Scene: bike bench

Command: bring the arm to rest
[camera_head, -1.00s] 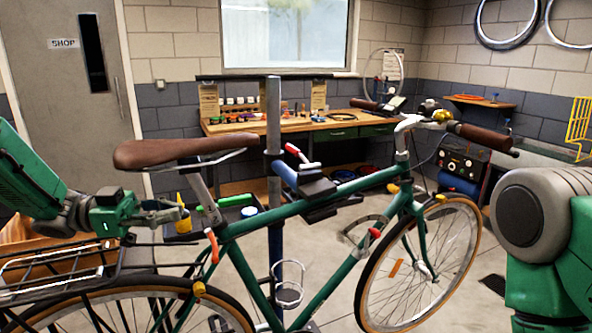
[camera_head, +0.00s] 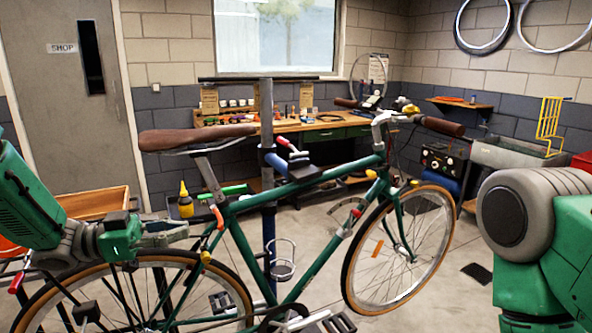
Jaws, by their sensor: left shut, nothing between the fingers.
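My left gripper (camera_head: 172,234) reaches in from the left, shut and empty, in front of the rear wheel's upper part and left of the seat tube. My right arm (camera_head: 535,235) shows at the right edge, but its gripper is out of view. The green bicycle (camera_head: 318,219) is held upright by the repair stand (camera_head: 266,121). Its brown saddle (camera_head: 195,138) is above and beyond my left gripper.
A yellow bottle (camera_head: 185,203) stands behind my left gripper. A wooden box (camera_head: 95,203) is at left. The workbench (camera_head: 300,126) with tools stands along the back wall. A grey sink (camera_head: 510,152) is at right. Open floor (camera_head: 430,290) lies right of the front wheel.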

